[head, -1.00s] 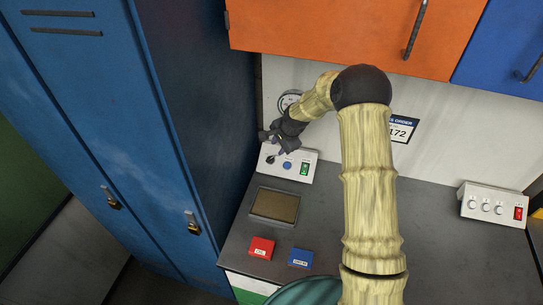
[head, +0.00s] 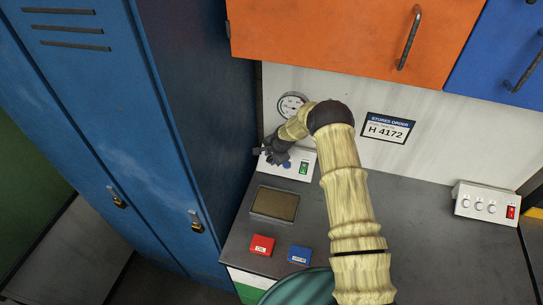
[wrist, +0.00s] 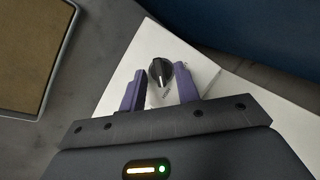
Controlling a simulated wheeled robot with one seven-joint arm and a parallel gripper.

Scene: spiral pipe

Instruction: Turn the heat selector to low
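A black knob (wrist: 161,73) stands on the sloping white face of a control box (wrist: 120,85), seen in the wrist view. My gripper (wrist: 160,82) is open, with one purple finger on each side of the knob. I cannot tell whether the fingers touch it. In the head view my gripper (head: 274,154) is over the left end of the same control box (head: 311,157) and hides the knob. A blue button and a green-lit switch (head: 303,168) show to the right.
A blue locker (head: 215,150) stands close on the left. An orange cabinet (head: 330,40) hangs above, and a round gauge (head: 292,105) is on the wall behind. A tray (head: 273,204) and red and blue blocks lie in front. A second control box (head: 487,203) stands at right.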

